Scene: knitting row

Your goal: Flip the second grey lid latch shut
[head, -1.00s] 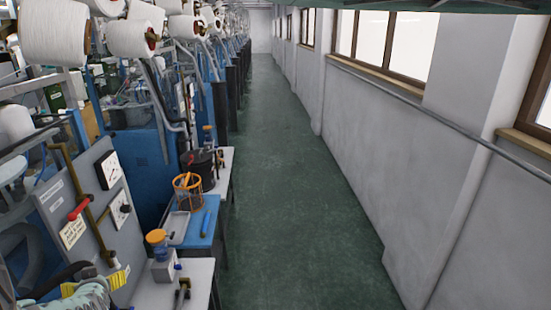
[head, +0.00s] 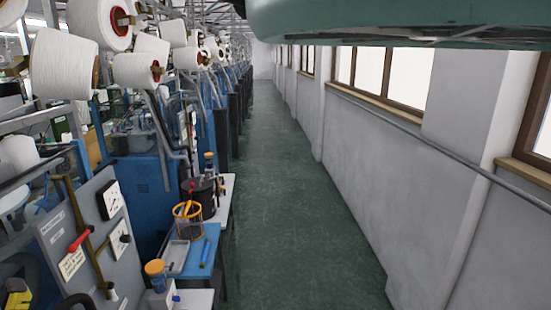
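I cannot make out any grey lid latch in this view. A dark round pot (head: 202,193) stands on the benches at the left, with a red piece at its rim; any latches on it are too small to tell. A small clear jar with an orange lid (head: 155,268) stands at the near bench. I see no gripper fingers. A yellow and black part (head: 18,297), cut off at the bottom left corner, may belong to my arm, but I cannot tell.
A grey panel (head: 70,245) with a red handle (head: 79,240) and gauges is near left. The green aisle floor (head: 285,230) is clear beside the wall (head: 400,170).

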